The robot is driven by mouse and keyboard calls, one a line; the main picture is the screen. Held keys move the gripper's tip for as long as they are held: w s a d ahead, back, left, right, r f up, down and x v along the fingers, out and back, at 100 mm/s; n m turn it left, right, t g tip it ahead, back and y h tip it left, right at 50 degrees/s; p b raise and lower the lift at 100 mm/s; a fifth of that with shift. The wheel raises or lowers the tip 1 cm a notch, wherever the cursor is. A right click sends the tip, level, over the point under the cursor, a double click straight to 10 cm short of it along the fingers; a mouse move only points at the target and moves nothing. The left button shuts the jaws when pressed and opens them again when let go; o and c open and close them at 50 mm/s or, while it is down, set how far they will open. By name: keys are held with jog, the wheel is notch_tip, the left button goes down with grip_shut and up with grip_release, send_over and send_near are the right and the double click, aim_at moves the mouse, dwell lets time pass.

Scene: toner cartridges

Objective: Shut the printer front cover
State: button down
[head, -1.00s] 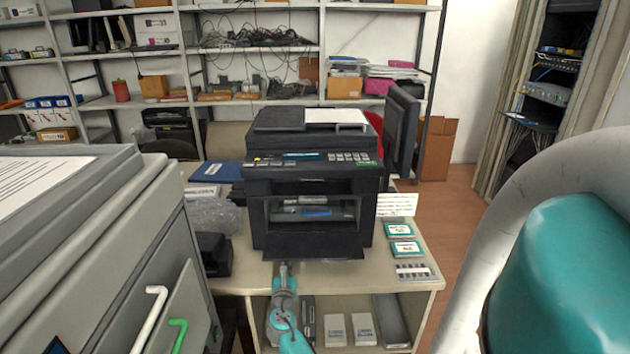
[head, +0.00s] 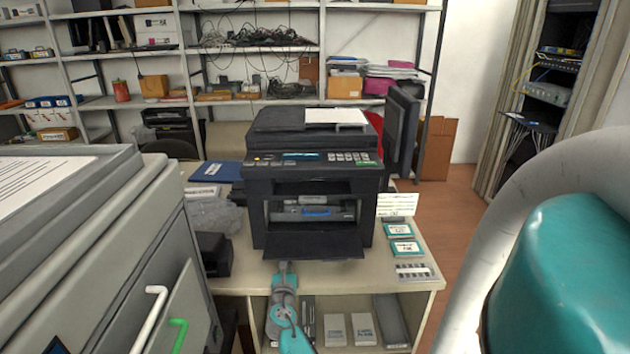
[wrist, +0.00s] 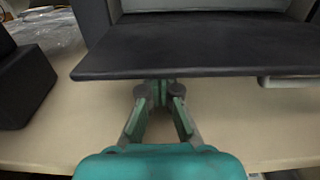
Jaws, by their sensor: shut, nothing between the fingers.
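The black printer (head: 313,165) stands on the table. Its front cover (head: 313,246) is folded down and sticks out toward me above the tabletop. A grey cartridge with a blue strip (head: 314,211) shows inside the opening. In the wrist view the cover (wrist: 200,45) spans the upper part, its near edge crossing just above my fingers. My gripper (wrist: 160,90) is shut and empty, low over the tabletop, with its fingertips at or just under the cover's near edge. I cannot tell whether they touch it. In the head view my gripper (head: 284,266) is just in front of the cover.
Small labelled boxes (head: 404,248) and a grey strip (head: 414,272) lie on the table (head: 350,275) right of the printer. A black object (head: 213,254) stands at the left. A large grey machine (head: 90,250) fills the near left. The shelf below holds white boxes (head: 335,328).

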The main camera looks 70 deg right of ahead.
aim_at(286, 255)
jog(key=shift+w+d+r, duration=0.1)
jog(key=shift+d+r, duration=0.1)
jog(key=shift+r, duration=1.5)
jog(key=shift+w+d+r, duration=0.1)
jog(key=shift+d+r, duration=0.2)
jog(key=shift+r, duration=0.35)
jog(key=shift+w+d+r, duration=0.1)
jog(key=shift+d+r, duration=0.15)
jog(key=shift+r, duration=0.4)
jog(key=shift+d+r, duration=0.1)
jog(key=shift+w+d+r, duration=0.35)
jog(key=shift+d+r, duration=0.35)
jog(key=shift+r, duration=0.15)
jog(key=shift+d+r, duration=0.1)
jog(key=shift+w+d+r, duration=0.1)
